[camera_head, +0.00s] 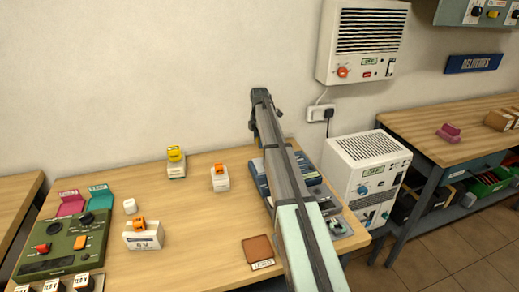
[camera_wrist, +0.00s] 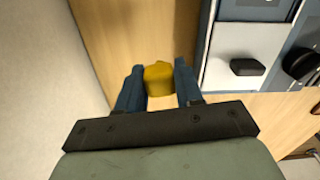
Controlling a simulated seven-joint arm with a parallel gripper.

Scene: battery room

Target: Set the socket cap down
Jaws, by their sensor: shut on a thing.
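My gripper (camera_wrist: 160,82) is shut on a small yellow piece, which I take to be the socket cap (camera_wrist: 158,78), in the wrist view. The cap sits between the two dark blue fingers, with the wooden tabletop (camera_wrist: 120,30) beyond it. I cannot tell how far it is above the table. In the head view my arm reaches over the right part of the table, and the fingers and the held cap cannot be made out there.
A blue-grey device (camera_head: 262,178) lies partly behind my arm; its white panel (camera_wrist: 238,55) is right of the cap. White blocks with orange (camera_head: 220,178) and yellow tops (camera_head: 176,162) stand left. A green control box (camera_head: 62,245) is far left. The wall is close behind.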

